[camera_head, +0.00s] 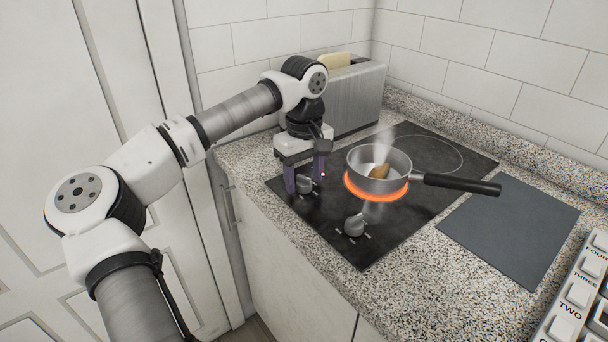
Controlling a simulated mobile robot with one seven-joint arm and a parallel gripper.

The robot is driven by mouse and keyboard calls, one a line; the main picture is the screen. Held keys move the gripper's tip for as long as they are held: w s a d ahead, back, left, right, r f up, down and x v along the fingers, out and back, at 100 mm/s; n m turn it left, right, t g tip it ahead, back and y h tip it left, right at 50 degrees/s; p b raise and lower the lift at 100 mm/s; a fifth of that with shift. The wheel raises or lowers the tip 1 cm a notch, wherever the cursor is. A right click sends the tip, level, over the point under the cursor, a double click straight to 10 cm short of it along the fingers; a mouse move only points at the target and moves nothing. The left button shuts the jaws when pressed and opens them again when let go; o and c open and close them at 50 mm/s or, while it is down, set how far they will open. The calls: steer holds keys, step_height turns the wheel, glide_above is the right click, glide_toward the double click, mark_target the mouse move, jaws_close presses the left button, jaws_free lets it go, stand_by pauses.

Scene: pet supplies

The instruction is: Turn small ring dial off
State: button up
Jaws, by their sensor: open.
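A black glass cooktop (335,235) is set in the counter and carries two grey dials at its front left edge. One dial (305,184) is at the far end, between the fingers of my gripper (305,183). The other dial (355,226) is nearer and stands clear of the gripper. My gripper points down with its purple fingers apart around the far dial; I cannot tell whether they touch it. The burner under the pan glows orange (376,194). The far, larger ring (434,154) is dark.
A steaming pan (374,163) with a brown piece of food sits on the glowing burner, its black handle (460,184) pointing right. A toaster (350,97) stands behind my gripper. A dark mat (508,225) and a labelled button panel (576,300) are on the right.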

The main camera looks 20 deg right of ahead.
steer(key=shift+f, duration=0.2)
steer(key=shift+c, duration=0.3)
steer(key=c, duration=0.9)
steer(key=shift+n, duration=0.3)
steer(key=n, duration=0.6)
steer(key=n+b, duration=0.1)
steer(key=n, duration=0.6)
steer(key=shift+n, duration=0.3)
